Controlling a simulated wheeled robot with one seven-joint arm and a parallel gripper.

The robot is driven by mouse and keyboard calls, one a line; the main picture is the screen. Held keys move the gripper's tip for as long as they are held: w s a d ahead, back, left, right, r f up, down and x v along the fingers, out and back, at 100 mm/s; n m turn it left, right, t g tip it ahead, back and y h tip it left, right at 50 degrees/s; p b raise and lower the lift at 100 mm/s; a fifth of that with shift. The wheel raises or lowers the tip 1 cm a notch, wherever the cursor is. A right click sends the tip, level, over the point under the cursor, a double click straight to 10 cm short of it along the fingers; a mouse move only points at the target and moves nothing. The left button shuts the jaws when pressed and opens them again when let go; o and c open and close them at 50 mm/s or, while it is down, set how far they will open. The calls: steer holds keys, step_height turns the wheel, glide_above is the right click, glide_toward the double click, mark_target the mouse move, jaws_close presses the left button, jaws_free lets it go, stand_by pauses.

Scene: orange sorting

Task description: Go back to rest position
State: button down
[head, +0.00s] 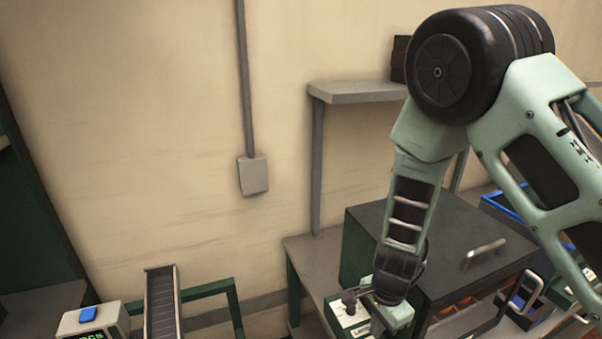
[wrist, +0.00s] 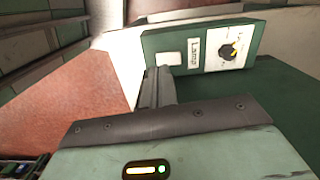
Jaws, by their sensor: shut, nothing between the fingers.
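My gripper (head: 358,297) hangs low in the head view, at the end of my bent pale green arm, in front of the left front of a dark box (head: 440,240). In the wrist view, my gripper's fingers (wrist: 158,80) are together with nothing between them. The fingertips look close to the panel under the white square. I cannot tell whether they touch it.
The dark box has a handle (head: 486,252) on top and orange items (head: 468,304) in its open front. A grey shelf (head: 355,91) stands behind. A narrow conveyor (head: 162,305) and a device with a blue button (head: 88,314) are at lower left. The air left of my arm is clear.

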steer(key=s+a+r+n+g+y+b, duration=0.1)
steer(key=s+a+r+n+y+b, duration=0.1)
steer(key=s+a+r+n+b, duration=0.5)
steer(key=s+d+r+n+t+h+b, duration=0.1)
steer(key=s+r+n, duration=0.5)
steer(key=s+n, duration=0.6)
steer(key=d+n+b, duration=0.1)
steer(key=n+b, duration=0.1)
steer(key=shift+s+d+h+b, duration=0.2)
steer(key=shift+h+b, duration=0.1)
steer(key=shift+h, duration=0.1)
